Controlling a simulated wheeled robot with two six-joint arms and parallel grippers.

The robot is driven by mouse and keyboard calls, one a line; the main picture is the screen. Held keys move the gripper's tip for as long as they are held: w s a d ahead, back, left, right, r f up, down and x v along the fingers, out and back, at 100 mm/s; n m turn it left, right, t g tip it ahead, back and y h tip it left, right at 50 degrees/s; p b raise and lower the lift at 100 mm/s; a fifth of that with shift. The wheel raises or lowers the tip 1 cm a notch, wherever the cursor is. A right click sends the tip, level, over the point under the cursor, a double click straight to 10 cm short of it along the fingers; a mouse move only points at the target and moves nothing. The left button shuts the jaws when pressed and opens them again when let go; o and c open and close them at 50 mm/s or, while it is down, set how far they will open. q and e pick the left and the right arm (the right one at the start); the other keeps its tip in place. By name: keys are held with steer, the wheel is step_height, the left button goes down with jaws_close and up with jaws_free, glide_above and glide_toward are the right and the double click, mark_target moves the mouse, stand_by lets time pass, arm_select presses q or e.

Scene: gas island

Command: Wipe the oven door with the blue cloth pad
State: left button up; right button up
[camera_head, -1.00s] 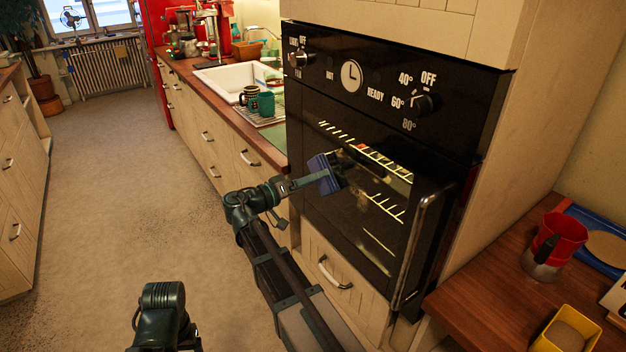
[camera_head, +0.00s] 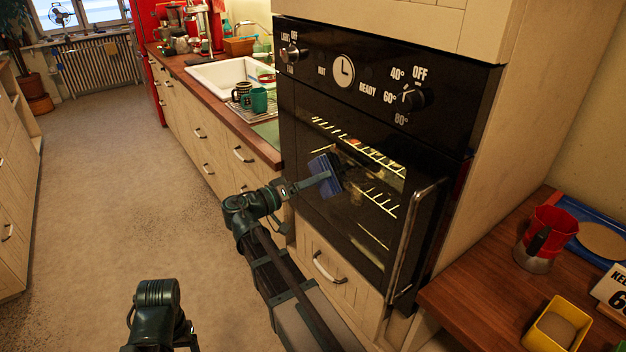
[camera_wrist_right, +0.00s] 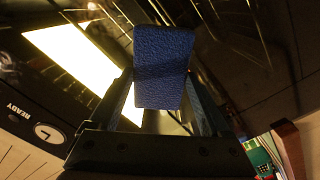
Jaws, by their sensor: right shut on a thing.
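The black oven door (camera_head: 345,215) has a glass window with lit racks behind it and a long handle along its right side. The blue cloth pad (camera_head: 322,175) is at the left part of the door window. It appears close against the glass; whether it touches I cannot tell. My right gripper (camera_head: 318,180) is shut on the pad's back. In the right wrist view the pad (camera_wrist_right: 163,68) sits between the two fingers (camera_wrist_right: 162,105), with glowing racks beyond it. My left arm shows at the bottom, but its gripper is not in view.
A control panel with knobs and a clock (camera_head: 343,70) is above the door. A drawer (camera_head: 335,270) is below. A counter with a sink (camera_head: 220,75) and mugs (camera_head: 258,100) stands left. A wooden counter (camera_head: 480,285) with a red moka pot (camera_head: 545,240) and yellow container (camera_head: 560,328) stands right.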

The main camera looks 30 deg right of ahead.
mark_target(327, 184)
steer(key=shift+s+d, duration=0.2)
steer(key=shift+s, duration=1.4)
steer(key=shift+s, duration=0.1)
steer(key=shift+s+d, duration=0.1)
steer(key=shift+s, duration=1.6)
steer(key=shift+s, duration=1.7)
steer(key=shift+w+d, duration=0.1)
steer(key=shift+d, duration=0.05)
steer(key=shift+w+a, duration=0.15)
steer(key=shift+w, duration=1.6)
steer(key=shift+w+a, duration=0.1)
steer(key=shift+w, duration=1.6)
